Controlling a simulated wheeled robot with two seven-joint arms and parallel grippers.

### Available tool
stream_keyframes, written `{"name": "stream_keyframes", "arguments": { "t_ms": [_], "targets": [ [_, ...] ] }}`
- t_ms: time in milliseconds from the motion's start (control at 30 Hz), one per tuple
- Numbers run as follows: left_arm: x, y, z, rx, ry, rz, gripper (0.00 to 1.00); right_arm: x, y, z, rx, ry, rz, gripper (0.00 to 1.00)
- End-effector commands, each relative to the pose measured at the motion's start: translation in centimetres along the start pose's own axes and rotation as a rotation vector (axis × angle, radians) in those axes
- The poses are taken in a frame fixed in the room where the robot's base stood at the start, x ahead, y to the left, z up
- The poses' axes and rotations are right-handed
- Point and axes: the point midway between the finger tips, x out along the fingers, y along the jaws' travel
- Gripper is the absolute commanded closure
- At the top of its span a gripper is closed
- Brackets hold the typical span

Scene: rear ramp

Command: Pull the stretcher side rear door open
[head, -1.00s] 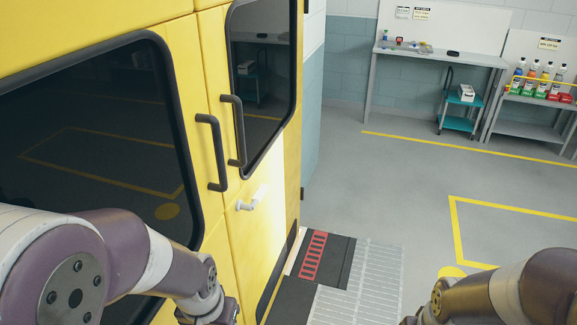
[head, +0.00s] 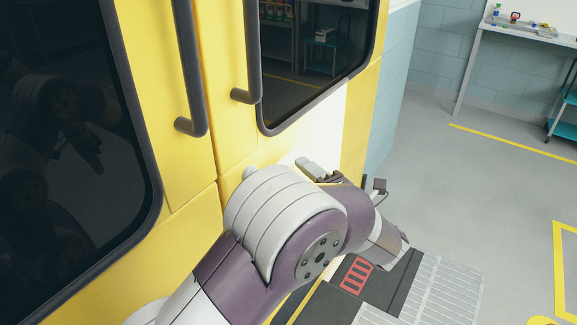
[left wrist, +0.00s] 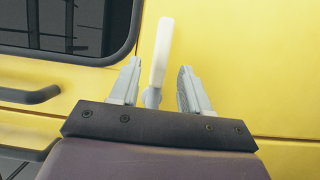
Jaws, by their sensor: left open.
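The yellow rear door (head: 285,145) with a dark window and a black grab bar (head: 250,75) is shut. Its white latch lever (left wrist: 160,55) stands upright in the left wrist view, between the two fingers of my left gripper (left wrist: 158,72). Those fingers are open, with a gap to the lever on each side. In the head view my left gripper (head: 318,172) is at the door face below the window, and my own arm hides most of the lever. My right gripper is out of view.
The neighbouring yellow door leaf (head: 145,85) on the left has its own black grab bar (head: 190,80) and is shut. Grey floor (head: 470,190) is clear to the right, with a workbench (head: 520,45) behind.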

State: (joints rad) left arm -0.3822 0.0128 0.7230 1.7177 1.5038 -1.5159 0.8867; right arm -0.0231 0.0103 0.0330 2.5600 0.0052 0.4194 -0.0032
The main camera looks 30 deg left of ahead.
Motion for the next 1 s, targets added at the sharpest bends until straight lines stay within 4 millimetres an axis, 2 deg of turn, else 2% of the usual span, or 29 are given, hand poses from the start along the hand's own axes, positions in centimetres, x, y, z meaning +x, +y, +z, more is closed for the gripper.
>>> {"name": "stream_keyframes", "arguments": {
  "t_ms": [100, 300, 467, 700, 833, 867, 1000],
  "targets": [
    [2.8, 0.0, -0.1, 0.000, 0.004, 0.000, 0.53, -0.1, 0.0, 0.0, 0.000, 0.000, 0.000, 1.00],
    [5.7, 0.0, 0.0, 0.001, 0.001, 0.000, 0.53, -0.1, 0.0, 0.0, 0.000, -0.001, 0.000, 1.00],
    [6.6, 0.0, 0.0, 0.001, -0.002, 0.000, 0.53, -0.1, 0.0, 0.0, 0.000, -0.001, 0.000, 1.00],
    [6.6, 0.0, 0.0, 0.002, -0.003, 0.000, 0.53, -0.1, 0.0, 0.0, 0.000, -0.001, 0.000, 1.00],
    [6.6, 0.0, 0.0, 0.002, -0.003, 0.000, 0.95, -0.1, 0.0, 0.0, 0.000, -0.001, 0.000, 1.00],
    [6.6, 0.0, 0.0, 0.002, -0.003, 0.000, 1.00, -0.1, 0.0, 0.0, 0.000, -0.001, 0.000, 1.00],
    [6.6, 0.0, 0.1, 0.001, -0.003, 0.000, 1.00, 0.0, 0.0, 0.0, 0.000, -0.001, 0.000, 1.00]
  ]
}}
